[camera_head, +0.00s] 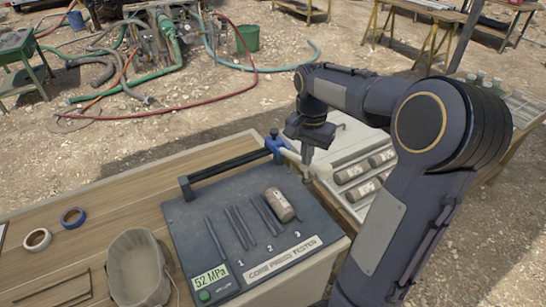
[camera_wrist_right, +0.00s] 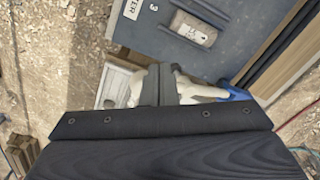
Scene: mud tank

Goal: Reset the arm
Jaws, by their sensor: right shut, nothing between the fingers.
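My right arm comes in from the right in the head view. Its gripper (camera_head: 307,176) points down near the right edge of the tester and is shut and empty. In the right wrist view its fingers (camera_wrist_right: 159,82) show together, with a pale part behind them that I cannot make out clearly. The dark tester panel (camera_head: 190,240) reads "CORE PRESS TESTER" and "52 MPa". A tan core (camera_head: 280,205) lies on the panel by slot 3, apart from the gripper; it also shows in the wrist view (camera_wrist_right: 194,27). My left gripper is out of view.
A tray (camera_head: 345,148) with several labelled cores (camera_head: 368,187) lies right of the tester. A bucket (camera_head: 138,268) and two tape rolls, white (camera_head: 27,241) and blue (camera_head: 64,219), stand left on the wooden table.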

